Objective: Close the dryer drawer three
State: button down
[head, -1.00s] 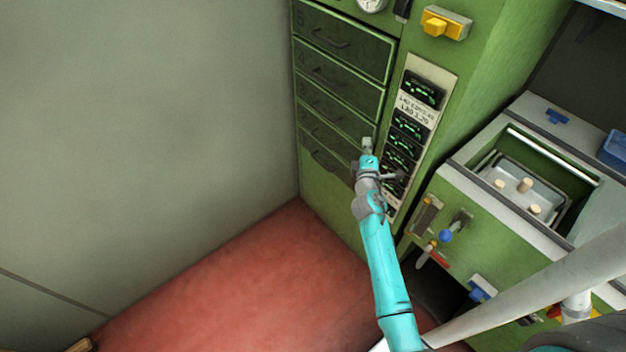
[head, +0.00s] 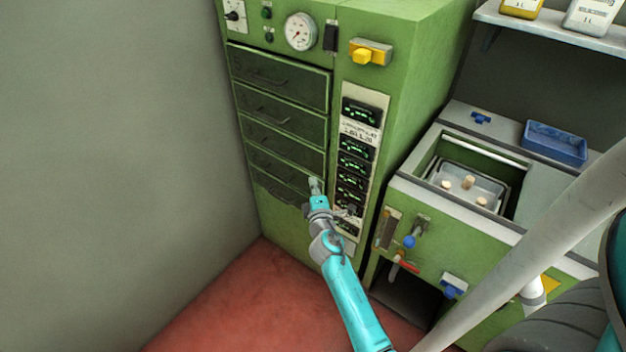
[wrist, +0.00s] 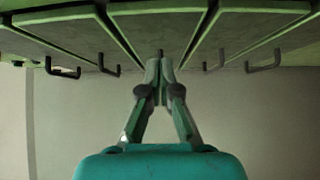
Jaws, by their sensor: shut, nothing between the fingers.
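The green dryer cabinet has a stack of dark green drawers, with faint numbers at their left ends and thin dark handles. Drawer three (head: 282,143) is the middle one, and its front looks about level with those around it. My gripper (head: 315,183) is shut and empty, close to the right end of the lower drawers and partly covering them. In the wrist view, my gripper's closed fingertips (wrist: 160,60) point at the drawer fronts, with handles on both sides. I cannot tell whether they touch a front.
A panel of lit displays (head: 355,165) stands right of the drawers. A green sink unit (head: 450,215) with a metal tray holding corks is at the right. A grey wall (head: 110,150) stands close on the left. Red floor (head: 240,310) is clear below.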

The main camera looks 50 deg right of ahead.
jog(key=v, duration=0.7)
jog(key=shift+a, duration=0.2)
jog(key=shift+s, duration=0.1)
jog(key=s+a+f+m+t+y, duration=0.15)
jog(key=s+a+y, duration=0.25)
jog(key=s+a, duration=0.5)
jog(key=s+a+f+m+y, duration=0.1)
jog(key=s+a+f+y, duration=0.35)
jog(key=a, duration=0.75)
jog(key=s+a+r+m+y, duration=0.2)
jog(key=s+r, duration=0.4)
jog(key=s, duration=0.4)
jog(key=s+a+r+m+y, duration=0.1)
jog(key=s+a+r+m, duration=0.4)
jog(key=s, duration=0.5)
jog(key=shift+a+r+y, duration=0.35)
jog(key=shift+a+r, duration=0.55)
jog(key=shift+a, duration=0.1)
jog(key=shift+s, duration=0.15)
